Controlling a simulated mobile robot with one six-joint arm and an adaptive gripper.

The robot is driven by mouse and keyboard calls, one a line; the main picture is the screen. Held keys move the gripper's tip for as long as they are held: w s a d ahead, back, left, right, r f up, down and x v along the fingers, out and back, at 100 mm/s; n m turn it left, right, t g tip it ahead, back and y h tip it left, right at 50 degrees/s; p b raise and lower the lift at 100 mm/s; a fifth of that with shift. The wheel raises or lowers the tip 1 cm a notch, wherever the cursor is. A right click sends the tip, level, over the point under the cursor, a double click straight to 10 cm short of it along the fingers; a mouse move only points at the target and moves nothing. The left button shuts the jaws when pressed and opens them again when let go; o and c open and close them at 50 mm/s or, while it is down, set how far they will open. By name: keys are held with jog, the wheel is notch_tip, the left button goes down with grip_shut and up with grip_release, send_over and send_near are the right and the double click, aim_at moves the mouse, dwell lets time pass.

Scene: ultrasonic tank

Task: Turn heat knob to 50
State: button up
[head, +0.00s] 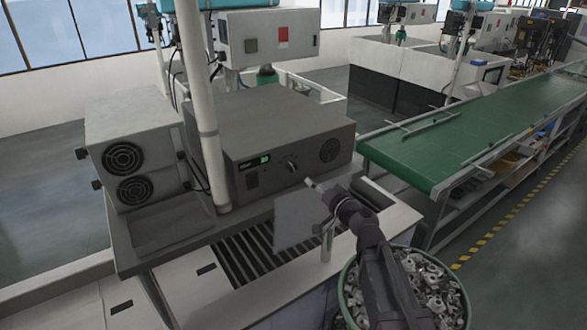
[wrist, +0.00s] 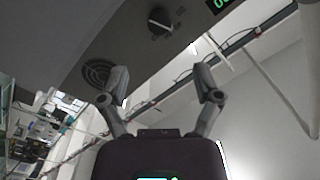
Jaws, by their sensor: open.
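The heat knob (head: 291,166) is a small dark dial on the front of a dark grey control box (head: 270,128). A green digital display (head: 254,162) sits left of it and seems to read 30, though it is small. In the wrist view the knob (wrist: 160,22) shows beyond my fingertips, with a light pointer mark, and part of the display (wrist: 220,3) is at the top edge. My gripper (head: 312,186) is in front of the box, a little right of and below the knob. In the wrist view its two fingers (wrist: 166,84) are apart, empty, and not touching the knob.
A round vent (head: 330,149) is right of the knob. A white pole (head: 207,120) stands at the box's left, beside a grey unit with two fans (head: 125,157). A basket of metal parts (head: 432,285) is below my arm. A green conveyor (head: 470,135) runs at right.

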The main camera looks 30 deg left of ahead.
aim_at(294, 168)
jog(key=x, duration=1.1)
jog(key=shift+w+a, duration=0.1)
jog(key=shift+a, duration=0.1)
grip_shut()
